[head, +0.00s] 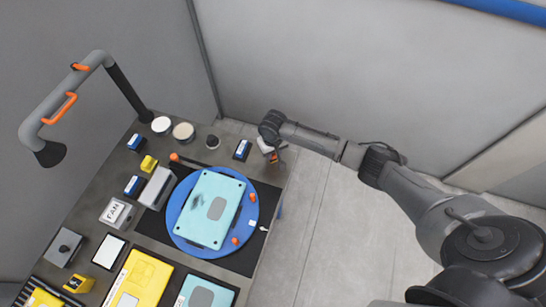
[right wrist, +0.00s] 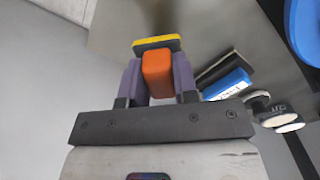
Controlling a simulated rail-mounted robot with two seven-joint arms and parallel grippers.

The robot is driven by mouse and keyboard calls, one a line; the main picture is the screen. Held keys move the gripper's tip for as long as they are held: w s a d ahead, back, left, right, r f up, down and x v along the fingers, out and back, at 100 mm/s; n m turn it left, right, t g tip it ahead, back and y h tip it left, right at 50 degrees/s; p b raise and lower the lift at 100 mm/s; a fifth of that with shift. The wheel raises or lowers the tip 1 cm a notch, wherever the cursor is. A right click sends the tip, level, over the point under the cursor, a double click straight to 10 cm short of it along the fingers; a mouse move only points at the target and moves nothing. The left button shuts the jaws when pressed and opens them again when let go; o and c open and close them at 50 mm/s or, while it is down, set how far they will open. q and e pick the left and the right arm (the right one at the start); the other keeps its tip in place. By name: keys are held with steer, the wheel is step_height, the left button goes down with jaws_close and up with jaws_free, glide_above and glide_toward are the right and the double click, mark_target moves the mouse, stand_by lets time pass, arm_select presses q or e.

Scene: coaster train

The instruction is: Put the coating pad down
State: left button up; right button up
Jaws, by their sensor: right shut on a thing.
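The coating pad shows in the right wrist view as an orange grip (right wrist: 157,75) with a yellow-and-dark pad (right wrist: 157,44) at its far end. My right gripper (right wrist: 160,82) is shut on the orange grip, one purple finger on each side. In the head view my right gripper (head: 272,152) is at the bench's back right edge, just right of a small blue-and-dark item (head: 242,149). Only a bit of orange shows below it there. I cannot tell how high the pad is above the bench. My left gripper is not in view.
A light-blue panel (head: 203,228) with a dark smudge lies on a blue round turntable (head: 176,238). Round tins (head: 183,131), blue and yellow blocks and a FAN box (head: 117,212) crowd the left of the bench. A lamp arm (head: 126,88) rises at the back left. Open floor (head: 325,235) lies right.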

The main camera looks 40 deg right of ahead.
mark_target(273, 158)
step_height(273, 158, down, 4)
steer(key=shift+r, duration=0.15)
steer(key=shift+f, duration=0.35)
steer(key=o, duration=0.8)
steer(key=shift+o, duration=0.2)
steer(key=shift+r, duration=0.1)
step_height(273, 158, up, 11)
steer(key=shift+f+p, duration=0.1)
steer(key=shift+p, duration=0.25)
steer(key=shift+r, duration=0.7)
